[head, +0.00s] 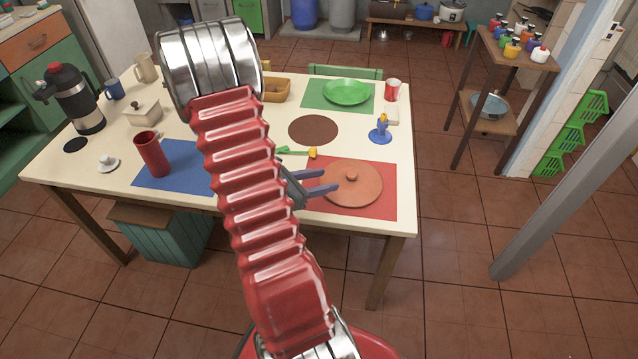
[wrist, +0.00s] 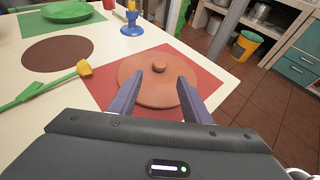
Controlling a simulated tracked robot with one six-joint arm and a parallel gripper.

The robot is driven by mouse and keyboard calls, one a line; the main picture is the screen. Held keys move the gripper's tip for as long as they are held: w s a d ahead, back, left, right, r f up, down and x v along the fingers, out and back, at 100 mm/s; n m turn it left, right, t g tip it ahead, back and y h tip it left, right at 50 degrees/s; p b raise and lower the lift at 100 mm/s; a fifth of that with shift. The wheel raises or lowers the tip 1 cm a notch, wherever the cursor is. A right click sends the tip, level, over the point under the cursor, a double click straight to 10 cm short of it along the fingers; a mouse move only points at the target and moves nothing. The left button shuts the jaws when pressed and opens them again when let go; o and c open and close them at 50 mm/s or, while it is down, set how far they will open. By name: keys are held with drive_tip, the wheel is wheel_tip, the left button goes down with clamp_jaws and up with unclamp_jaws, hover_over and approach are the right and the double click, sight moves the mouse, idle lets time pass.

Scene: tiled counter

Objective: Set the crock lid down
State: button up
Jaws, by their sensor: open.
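A green and yellow utensil (head: 297,152) lies left of the red mat. A blue stand (head: 380,134) is behind it. A brown round mat (head: 313,130), a green plate (head: 346,92) and a red tumbler (head: 152,155) are also on the table (head: 240,120).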

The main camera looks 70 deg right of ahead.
drive_tip(key=shift+w, duration=0.1)
drive_tip(key=shift+w+a+r, duration=0.1)
drive_tip(key=shift+a+r, duration=0.05)
drive_tip(key=shift+r, duration=0.1)
drive_tip(key=w+a+r+m+t+y, duration=0.2)
drive_tip(key=w+a+r+m, duration=0.3)
drive_tip(key=a, duration=0.4)
drive_tip(key=w+a+r+m+t+y, duration=0.1)
drive_tip(key=w+a+r+m+y, duration=0.15)
drive_tip(key=a+r, duration=0.5)
drive_tip(key=w+a+r+m+t+y, duration=0.1)
drive_tip(key=a+r+t+y, duration=0.1)
drive_tip(key=a, duration=0.7)
drive_tip(key=w+a+r+m+t+y, duration=0.1)
drive_tip(key=a+r+t, duration=0.3)
drive_tip(key=a, duration=0.6)
drive_tip(key=w+a+r+m+t+y, duration=0.2)
drive_tip(key=a+r+t+y, duration=0.1)
drive_tip(key=a, duration=0.7)
wheel_tip(320, 180, up, 2)
drive_tip(key=shift+a+t+y, duration=0.25)
drive_tip(key=shift+t+y, duration=0.15)
drive_tip(key=shift+y, duration=0.05)
drive_tip(key=shift+c, duration=0.5)
